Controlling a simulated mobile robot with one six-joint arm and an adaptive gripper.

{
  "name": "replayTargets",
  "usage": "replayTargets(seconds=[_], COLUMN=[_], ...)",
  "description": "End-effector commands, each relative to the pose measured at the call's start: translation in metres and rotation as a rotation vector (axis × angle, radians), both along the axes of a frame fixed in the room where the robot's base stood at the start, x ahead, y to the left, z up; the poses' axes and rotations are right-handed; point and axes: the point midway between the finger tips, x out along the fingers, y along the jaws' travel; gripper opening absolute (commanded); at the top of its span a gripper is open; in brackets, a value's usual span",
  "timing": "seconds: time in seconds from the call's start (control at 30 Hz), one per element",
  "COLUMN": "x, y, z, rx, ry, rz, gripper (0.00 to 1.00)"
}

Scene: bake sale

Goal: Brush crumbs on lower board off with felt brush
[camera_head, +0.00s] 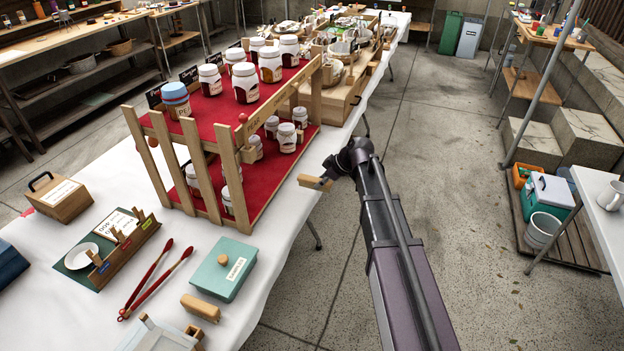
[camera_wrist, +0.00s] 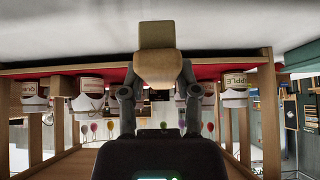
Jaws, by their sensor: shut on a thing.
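A two-tier wooden stand holds a red upper board (camera_head: 213,110) and a red lower board (camera_head: 277,160). Jars stand on both boards. No crumbs can be made out on the lower board; posts and the upper board hide part of it. My gripper (camera_head: 337,174) is to the right of the stand, beyond the table's edge. It is shut on the felt brush (camera_head: 314,183), a small tan wooden block. The brush is apart from the lower board. In the wrist view, which is upside down, the brush (camera_wrist: 158,68) sits between the fingertips, in front of the lower board's edge (camera_wrist: 50,74).
Jars (camera_head: 287,138) stand near the lower board's right side. The front table holds red tongs (camera_head: 155,275), a teal box (camera_head: 222,268) and a wooden block (camera_head: 200,307). Wooden crates (camera_head: 325,100) stand behind the stand.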

Motion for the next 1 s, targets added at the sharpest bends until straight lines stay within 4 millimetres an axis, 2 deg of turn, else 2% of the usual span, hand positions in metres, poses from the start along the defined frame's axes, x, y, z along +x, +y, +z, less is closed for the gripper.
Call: replayTargets(seconds=[0.4,1.0], x=[-0.009,-0.01], y=[-0.026,-0.028], z=[0.0,0.0], rx=[0.0,0.0], ry=[0.0,-0.001], rz=[-0.001,-0.001], gripper=[0.04,0.04])
